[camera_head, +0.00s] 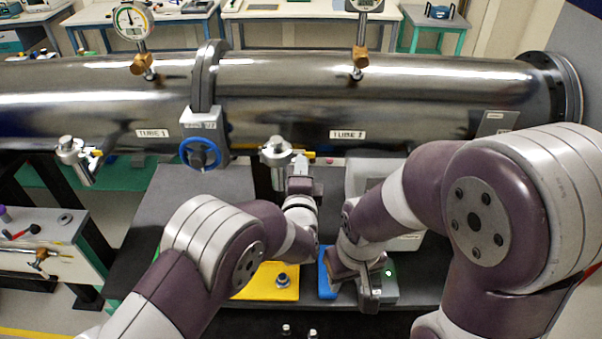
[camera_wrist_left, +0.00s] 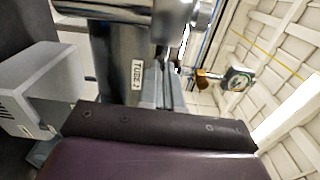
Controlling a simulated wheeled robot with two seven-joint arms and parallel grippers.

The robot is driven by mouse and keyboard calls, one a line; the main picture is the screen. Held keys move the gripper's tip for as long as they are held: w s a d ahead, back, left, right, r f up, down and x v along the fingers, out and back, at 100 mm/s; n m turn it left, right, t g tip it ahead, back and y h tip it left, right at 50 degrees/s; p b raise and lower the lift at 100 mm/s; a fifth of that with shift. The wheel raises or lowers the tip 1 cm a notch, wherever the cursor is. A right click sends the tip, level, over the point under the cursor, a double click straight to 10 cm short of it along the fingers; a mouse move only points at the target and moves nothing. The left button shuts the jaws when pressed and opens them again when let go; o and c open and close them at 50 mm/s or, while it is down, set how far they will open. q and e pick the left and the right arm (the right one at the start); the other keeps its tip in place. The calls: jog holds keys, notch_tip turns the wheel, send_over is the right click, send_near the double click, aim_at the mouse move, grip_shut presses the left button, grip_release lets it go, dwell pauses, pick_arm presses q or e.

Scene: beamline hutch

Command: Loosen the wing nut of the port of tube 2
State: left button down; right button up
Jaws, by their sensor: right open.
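Tube 2 (camera_head: 430,95) is the right part of the long steel pipe, with its label (camera_head: 348,134) on the front; the label also shows in the left wrist view (camera_wrist_left: 137,80). The port of tube 2 (camera_head: 277,151) is a short, silvery capped fitting below the pipe. My left gripper (camera_head: 299,168) is right beside this port, to its right, pointing up toward the pipe. Its fingertips are too small and overlapped to read. My right gripper (camera_head: 368,297) is open, low over the bench, away from the port.
A blue handwheel valve (camera_head: 200,153) and tube 1's port (camera_head: 75,152) are to the left. A yellow plate (camera_head: 262,290) and a grey box with a green light (camera_head: 389,284) are on the dark bench. A gauge (camera_head: 132,20) stands on tube 1.

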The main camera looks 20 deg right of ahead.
pick_arm(q)
jog(key=n+b, duration=0.7)
jog(key=n, duration=0.1)
jog(key=n+b, duration=0.8)
jog(key=n, duration=0.1)
jog(key=shift+a+r, duration=0.15)
jog(key=shift+a, duration=0.05)
dwell(0.4)
jog(key=c, duration=1.3)
grip_release()
